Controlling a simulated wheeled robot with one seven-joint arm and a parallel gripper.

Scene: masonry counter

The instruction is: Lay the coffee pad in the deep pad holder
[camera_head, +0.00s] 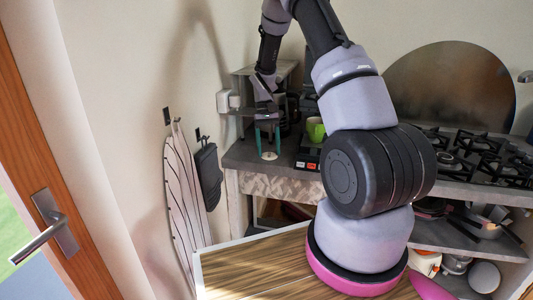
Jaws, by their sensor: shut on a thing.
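My gripper (267,143) points down above the left end of the counter, with its two teal fingers apart. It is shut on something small. A pale round disc (268,155), which looks like the coffee pad, shows at the fingertips. The view is too small to tell exactly how it sits between them. I cannot make out the deep pad holder with certainty. Dark items behind and to the right of the gripper are partly hidden by my arm.
A grey counter (245,158) carries a green cup (315,129) and a black device with red marks (308,153) right of my gripper. A shelf unit (243,88) stands behind. A gas hob (480,150) is at right. An ironing board (183,200) hangs on the left wall.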

